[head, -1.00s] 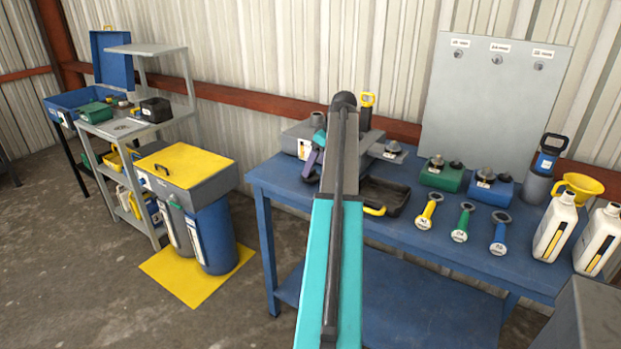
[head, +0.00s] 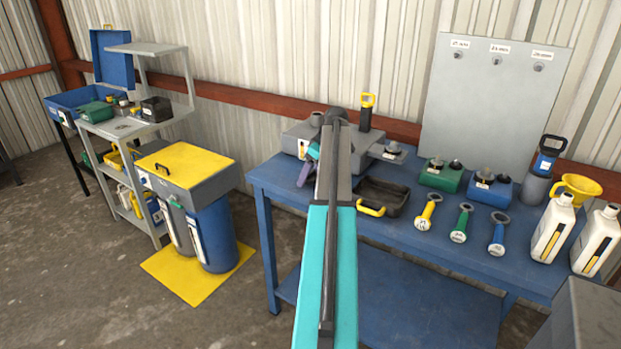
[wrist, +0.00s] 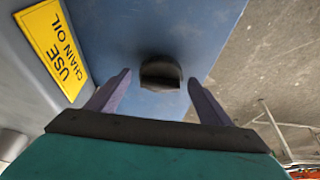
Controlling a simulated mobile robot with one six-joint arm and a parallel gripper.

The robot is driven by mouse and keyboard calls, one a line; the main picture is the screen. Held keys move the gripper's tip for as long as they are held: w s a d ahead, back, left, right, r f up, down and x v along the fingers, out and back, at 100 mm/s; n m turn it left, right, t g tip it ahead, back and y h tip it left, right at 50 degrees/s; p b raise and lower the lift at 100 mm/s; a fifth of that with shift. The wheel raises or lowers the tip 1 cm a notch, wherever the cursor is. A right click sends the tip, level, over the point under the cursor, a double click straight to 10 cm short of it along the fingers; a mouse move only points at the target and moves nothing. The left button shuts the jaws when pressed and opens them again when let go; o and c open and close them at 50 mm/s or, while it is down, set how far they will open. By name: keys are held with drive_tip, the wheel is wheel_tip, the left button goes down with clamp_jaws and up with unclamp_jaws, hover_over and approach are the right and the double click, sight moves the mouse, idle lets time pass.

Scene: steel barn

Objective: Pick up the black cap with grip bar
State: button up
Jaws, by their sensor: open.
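A small dark cap (wrist: 160,74) sits on the blue table top in the wrist view, between and beyond my fingertips. A ridge across its face may be the grip bar, but this is too small to be sure. My gripper (wrist: 158,78) is open, with one purple finger on each side of the cap and neither seen touching it. In the head view, my gripper (head: 307,168) is over the left part of the blue table, partly hidden by my arm. I cannot make out this cap in the head view.
A grey box (head: 297,136) stands at the table's back left. A yellow label (wrist: 55,50) reading "USE CHAIN OIL" is close on the left in the wrist view. A black tray (head: 385,190), green box (head: 440,179) and blue box (head: 490,191) are further right.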

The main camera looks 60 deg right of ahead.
sight(311, 173)
idle(0.5)
drive_tip(key=c, duration=1.1)
drive_tip(key=shift+r, duration=0.15)
drive_tip(key=shift+r+b, duration=0.5)
drive_tip(key=shift+r, duration=0.95)
drive_tip(key=shift+s+a+r, duration=0.1)
drive_tip(key=shift+s+r, duration=0.05)
drive_tip(key=s+a, duration=0.2)
drive_tip(key=s, duration=0.2)
drive_tip(key=s+a+r+b, duration=0.1)
drive_tip(key=s+a, duration=0.2)
drive_tip(key=s, duration=0.2)
drive_tip(key=s+a+b, duration=0.1)
drive_tip(key=s+a, duration=0.1)
drive_tip(key=s, duration=0.2)
drive_tip(key=shift+s+a+r, duration=0.25)
drive_tip(key=shift+s+a, duration=0.05)
drive_tip(key=shift+s, duration=0.05)
drive_tip(key=shift+w, duration=0.1)
